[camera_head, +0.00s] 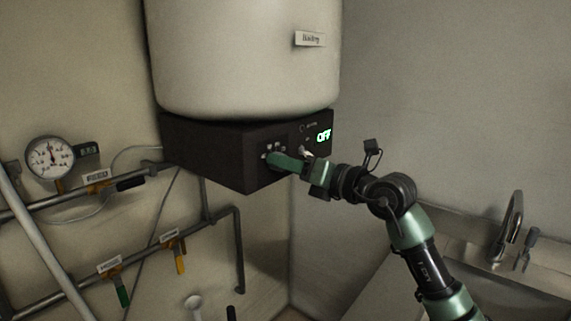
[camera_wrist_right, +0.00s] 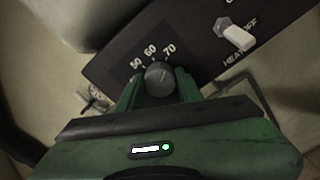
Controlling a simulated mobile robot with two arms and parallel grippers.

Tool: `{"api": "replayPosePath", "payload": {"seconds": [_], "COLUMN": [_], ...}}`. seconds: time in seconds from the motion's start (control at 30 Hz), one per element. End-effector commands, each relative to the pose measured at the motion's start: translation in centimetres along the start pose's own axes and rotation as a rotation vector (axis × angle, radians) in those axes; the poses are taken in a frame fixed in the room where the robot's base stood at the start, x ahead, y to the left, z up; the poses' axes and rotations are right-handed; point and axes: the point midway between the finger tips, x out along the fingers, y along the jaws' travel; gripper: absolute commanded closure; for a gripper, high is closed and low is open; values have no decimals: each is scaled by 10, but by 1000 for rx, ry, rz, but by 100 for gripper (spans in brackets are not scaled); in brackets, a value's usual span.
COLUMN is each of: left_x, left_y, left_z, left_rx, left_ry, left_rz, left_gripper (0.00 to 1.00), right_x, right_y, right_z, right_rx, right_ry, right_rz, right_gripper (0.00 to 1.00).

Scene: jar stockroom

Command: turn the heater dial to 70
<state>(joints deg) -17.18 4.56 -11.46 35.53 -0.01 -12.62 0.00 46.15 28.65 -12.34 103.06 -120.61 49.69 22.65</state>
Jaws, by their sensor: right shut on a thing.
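The heater is a white tank (camera_head: 245,55) above a dark control box (camera_head: 225,153) in the head view. My right gripper (camera_wrist_right: 160,88) is shut on the dial, one green finger on each side. In the head view the right gripper (camera_head: 272,160) reaches the box front and hides the dial. The dial's pointer is too unclear to read. My left gripper is not in view.
A white heater switch (camera_wrist_right: 235,35) sits beside the dial. A pressure gauge (camera_head: 50,157) and pipes with a green valve handle (camera_head: 122,292) and a yellow one (camera_head: 180,264) are at the left. A sink tap (camera_head: 512,217) is at the right.

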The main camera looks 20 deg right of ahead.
Motion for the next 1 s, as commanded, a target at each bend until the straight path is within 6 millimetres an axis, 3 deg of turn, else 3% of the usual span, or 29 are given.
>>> {"api": "replayPosePath", "payload": {"seconds": [0.1,0.13,0.2,0.57,1.0], "left_x": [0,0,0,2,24], "left_y": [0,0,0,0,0], "left_z": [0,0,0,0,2], "left_rx": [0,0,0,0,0], "left_ry": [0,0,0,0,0], "left_rz": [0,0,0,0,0], "left_gripper": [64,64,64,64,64], "right_x": [0,0,0,-3,-68], "right_y": [0,0,0,-1,-3], "right_z": [-1,-1,-1,-1,-2], "right_rx": [3,3,3,0,0], "right_ry": [2,2,2,0,-1], "right_rz": [0,0,0,0,-2], "right_gripper": [100,62,43,43,43]}}
